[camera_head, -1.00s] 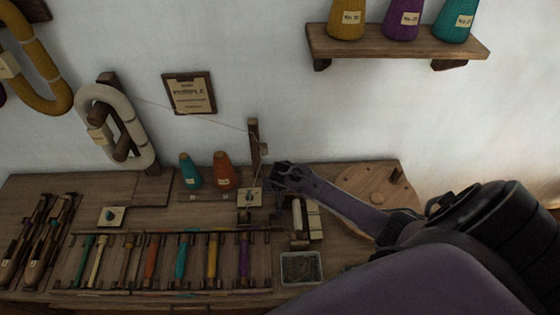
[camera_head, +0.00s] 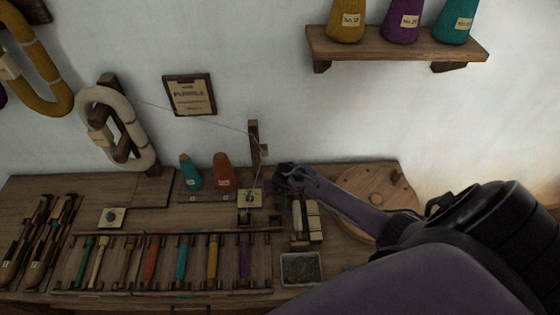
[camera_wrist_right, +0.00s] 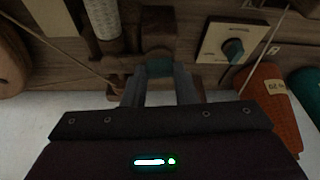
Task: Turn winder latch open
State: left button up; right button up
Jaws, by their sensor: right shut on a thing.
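My right gripper (camera_head: 283,178) reaches in from the right over the bench, just right of the thin wooden post (camera_head: 254,142) with thread. In the right wrist view its two fingers (camera_wrist_right: 160,82) are shut on a small teal-grey piece (camera_wrist_right: 160,69), which I take to be the winder latch. That piece sits against a dark wooden block (camera_wrist_right: 160,42); its turn angle is hard to tell. My left gripper is not in view.
Teal (camera_head: 190,171) and orange (camera_head: 223,173) cones stand left of the post. A rack of coloured bobbins (camera_head: 180,262) lies in front. A small grey tray (camera_head: 301,268) is at the front right. A round wooden board (camera_head: 362,190) lies behind my right arm.

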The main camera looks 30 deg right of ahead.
jog(key=shift+s+n+y, duration=0.1)
jog(key=shift+n+y, duration=0.2)
jog(key=shift+n, duration=0.5)
jog(key=n+y+p, duration=0.1)
jog(key=n, duration=0.1)
jog(key=shift+d+n, duration=0.15)
jog(key=shift+n, duration=0.25)
jog(key=n+y, duration=0.1)
jog(key=n, duration=0.2)
jog(key=shift+d+f+n+b, duration=0.1)
jog(key=shift+n+b, duration=0.2)
jog(key=shift+b, duration=0.05)
jog(key=n+b, duration=0.1)
jog(key=n+y+b, duration=0.1)
jog(key=n, duration=0.1)
jog(key=shift+d+f+n+g+y, duration=0.1)
jog(key=shift+n+g+y, duration=0.2)
jog(key=n+y+b, duration=0.1)
jog(key=n+b, duration=0.1)
jog(key=n, duration=0.1)
jog(key=shift+g+b, duration=0.4)
jog(key=shift+n+g+b, duration=0.3)
jog(key=shift+n+b, duration=0.55)
jog(key=shift+n, duration=0.05)
jog(key=shift+r, duration=0.2)
jog(key=o, duration=1)
